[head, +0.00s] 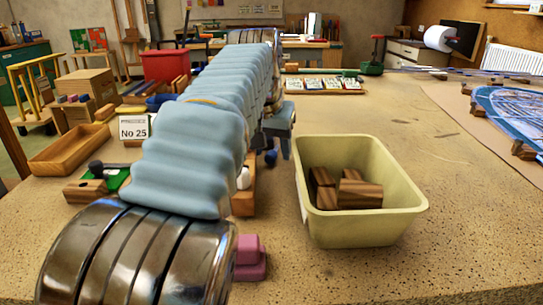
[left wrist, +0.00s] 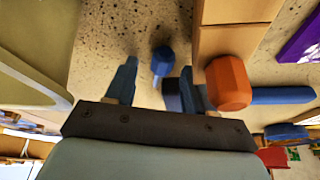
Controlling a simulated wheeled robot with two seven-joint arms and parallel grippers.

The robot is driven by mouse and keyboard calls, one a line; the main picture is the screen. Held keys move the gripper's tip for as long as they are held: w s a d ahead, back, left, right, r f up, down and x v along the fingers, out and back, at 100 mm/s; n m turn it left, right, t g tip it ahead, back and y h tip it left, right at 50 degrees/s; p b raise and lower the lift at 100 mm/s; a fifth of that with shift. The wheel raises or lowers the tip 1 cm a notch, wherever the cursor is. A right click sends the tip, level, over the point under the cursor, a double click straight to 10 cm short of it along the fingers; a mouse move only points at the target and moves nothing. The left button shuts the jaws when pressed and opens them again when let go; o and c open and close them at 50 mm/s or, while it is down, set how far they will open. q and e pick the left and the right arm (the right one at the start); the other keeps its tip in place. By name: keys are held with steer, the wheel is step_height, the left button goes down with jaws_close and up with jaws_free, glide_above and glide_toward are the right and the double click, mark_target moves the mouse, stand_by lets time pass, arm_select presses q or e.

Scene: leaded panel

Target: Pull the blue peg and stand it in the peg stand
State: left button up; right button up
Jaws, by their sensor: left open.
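My left gripper (head: 279,142) is over the bench beside the cream bin, partly hidden by my own arm in the head view. In the left wrist view the gripper (left wrist: 157,90) is open, with nothing held. A small blue peg (left wrist: 162,58) shows between and beyond its fingertips, apart from both; it also shows as a blue spot in the head view (head: 271,157). An orange knob (left wrist: 228,83) overlaps the finger on the right in the left wrist view. I cannot tell which piece is the peg stand. My right gripper is in neither view.
The cream bin (head: 400,213) holds brown wooden blocks (head: 358,193). A wooden block (left wrist: 235,40) lies close to the gripper. A pink piece (head: 250,258) sits near the front. A wooden tray (head: 62,160) is at left. The bench's right front is clear.

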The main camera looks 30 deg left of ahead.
mark_target(274, 149)
arm_select(q)
jaws_close()
stand_by(0.3)
steer(key=shift+r, duration=0.45)
step_height(274, 149, up, 2)
steer(key=shift+r, duration=0.15)
steer(key=s+d+r, duration=0.3)
steer(key=s+r, duration=0.6)
steer(key=s, duration=0.4)
steer(key=shift+s+d+r, duration=0.25)
steer(key=shift+s+r, duration=0.05)
steer(key=shift+r, duration=0.05)
